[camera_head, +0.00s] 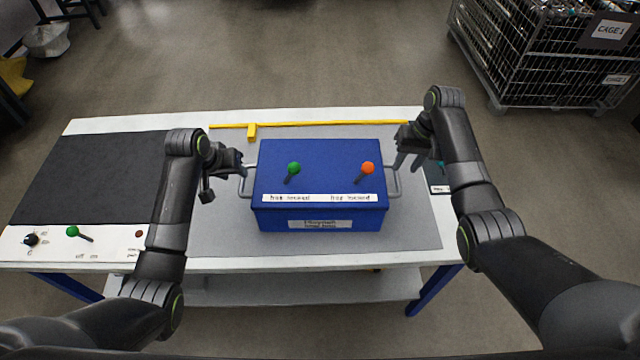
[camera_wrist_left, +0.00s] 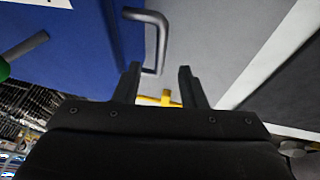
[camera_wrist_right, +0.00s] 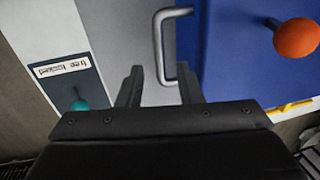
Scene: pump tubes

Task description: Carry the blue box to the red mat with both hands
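The blue box (camera_head: 320,165) stands on a grey mat (camera_head: 415,225) on the white table, with a metal handle at each side. My left gripper (camera_head: 226,182) is open beside the left handle (camera_head: 248,182); in the left wrist view, that handle (camera_wrist_left: 160,35) reaches down to the gap between the fingertips (camera_wrist_left: 159,72). My right gripper (camera_head: 408,160) is open at the right handle (camera_head: 397,182); in the right wrist view, that handle (camera_wrist_right: 158,45) hangs partly between the fingers (camera_wrist_right: 160,70). Neither gripper visibly grips. No red mat is visible.
The lid carries a green knob (camera_head: 294,168) and an orange knob (camera_head: 367,168). A yellow strip (camera_head: 320,124) lies behind the box. A dark mat (camera_head: 90,175) to the left is bare. A control panel (camera_head: 75,245) is at the front left. A wire cage (camera_head: 545,50) stands beyond.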

